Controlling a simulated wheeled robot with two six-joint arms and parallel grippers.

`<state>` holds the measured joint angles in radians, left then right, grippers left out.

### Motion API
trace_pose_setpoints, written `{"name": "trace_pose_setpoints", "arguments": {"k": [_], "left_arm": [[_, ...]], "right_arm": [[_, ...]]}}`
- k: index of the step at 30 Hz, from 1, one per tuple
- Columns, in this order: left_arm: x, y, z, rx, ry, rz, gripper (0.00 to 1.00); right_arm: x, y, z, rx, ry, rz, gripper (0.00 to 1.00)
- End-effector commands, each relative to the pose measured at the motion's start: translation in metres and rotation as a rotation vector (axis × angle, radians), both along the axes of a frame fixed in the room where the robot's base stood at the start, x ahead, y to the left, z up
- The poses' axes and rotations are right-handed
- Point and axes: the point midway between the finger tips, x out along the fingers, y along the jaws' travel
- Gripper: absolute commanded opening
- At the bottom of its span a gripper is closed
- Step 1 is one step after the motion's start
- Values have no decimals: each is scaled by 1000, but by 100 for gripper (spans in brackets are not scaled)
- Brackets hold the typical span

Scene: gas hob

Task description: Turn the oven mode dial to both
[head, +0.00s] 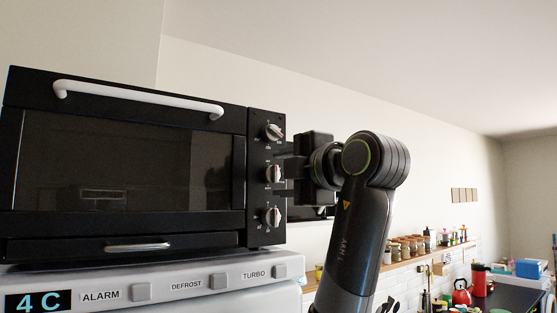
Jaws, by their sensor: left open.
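A black oven (130,220) with a white door handle (137,99) fills the left of the head view. Its right-hand panel carries a top dial (273,132), a middle dial (273,174) and a bottom dial (272,217), all pale knobs. Their printed labels are too small to read, so I cannot tell which is the mode dial. My left gripper (287,172) is open beside the panel's right edge, level with the middle dial and very near it. I cannot tell whether it touches the dial. My right gripper is out of view.
The oven stands on a pale appliance (215,298) with buttons marked ALARM, DEFROST and TURBO and a "4 C" display. A shelf of jars (405,246) runs along the right wall. A red kettle (461,293) and a dark counter (510,300) are at the lower right.

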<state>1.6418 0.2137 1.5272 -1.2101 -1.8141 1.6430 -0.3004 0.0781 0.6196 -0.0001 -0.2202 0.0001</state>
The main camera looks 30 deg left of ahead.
Motion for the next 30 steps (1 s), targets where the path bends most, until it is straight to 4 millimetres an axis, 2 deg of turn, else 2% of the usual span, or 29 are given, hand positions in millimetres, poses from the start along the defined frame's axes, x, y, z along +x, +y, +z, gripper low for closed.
{"name": "trace_pose_setpoints", "arguments": {"k": [1, 6, 16, 26, 30], "left_arm": [[2, 7, 3, 0, 0, 2, 52], [7, 18, 1, 0, 1, 0, 52], [8, 20, -1, 0, 0, 0, 51], [8, 19, -1, 0, 1, 0, 8], [8, 19, -1, 1, 5, 0, 8]], "right_arm": [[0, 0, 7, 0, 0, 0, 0], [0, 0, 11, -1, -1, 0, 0], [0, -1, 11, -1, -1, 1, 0], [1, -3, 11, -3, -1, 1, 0], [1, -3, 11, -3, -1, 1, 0]]}}
